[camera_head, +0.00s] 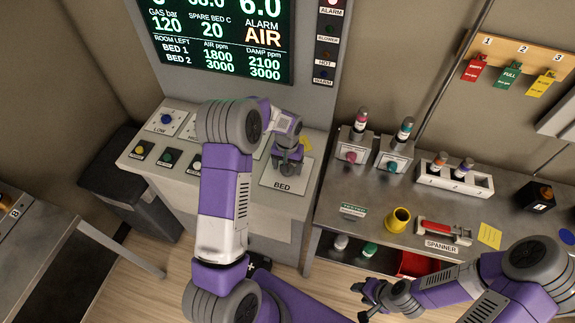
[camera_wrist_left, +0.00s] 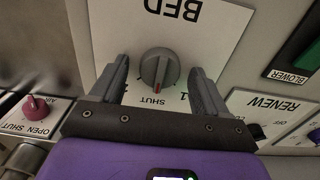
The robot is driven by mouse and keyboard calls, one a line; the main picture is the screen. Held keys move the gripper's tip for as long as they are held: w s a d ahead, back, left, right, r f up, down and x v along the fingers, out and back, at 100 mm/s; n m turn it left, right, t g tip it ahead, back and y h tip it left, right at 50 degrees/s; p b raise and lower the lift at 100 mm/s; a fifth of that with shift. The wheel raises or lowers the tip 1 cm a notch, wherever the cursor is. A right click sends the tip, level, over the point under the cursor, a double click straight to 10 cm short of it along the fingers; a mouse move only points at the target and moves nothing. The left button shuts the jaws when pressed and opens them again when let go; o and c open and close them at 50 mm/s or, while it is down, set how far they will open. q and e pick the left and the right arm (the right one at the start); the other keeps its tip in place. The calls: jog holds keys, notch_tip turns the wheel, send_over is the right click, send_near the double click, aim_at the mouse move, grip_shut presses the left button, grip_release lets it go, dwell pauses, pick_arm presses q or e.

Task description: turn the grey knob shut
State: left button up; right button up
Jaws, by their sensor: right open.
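The grey knob (camera_wrist_left: 160,68) sits on the white plate marked BED (camera_wrist_left: 215,25), which also shows in the head view (camera_head: 271,183). Its red mark points at the word SHUT; the labels 1 and 2 lie to either side. My left gripper (camera_wrist_left: 160,75) is open, with one finger on each side of the knob and a small gap on both sides. In the head view my left gripper (camera_head: 288,160) is over the plate and hides the knob. My right gripper (camera_head: 368,298) is open and empty, in front of the right-hand bench.
A pink knob (camera_wrist_left: 36,107) marked OPEN and SHUT stands to the left in the wrist view. The RENEW panel (camera_wrist_left: 265,115) is at right. A screen (camera_head: 225,35) stands behind.

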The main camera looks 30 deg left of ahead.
pick_arm(q)
jog(key=shift+r, duration=0.1)
notch_tip(320, 180, up, 7)
jog(key=shift+r, duration=0.2)
dwell(0.4)
dwell(0.4)
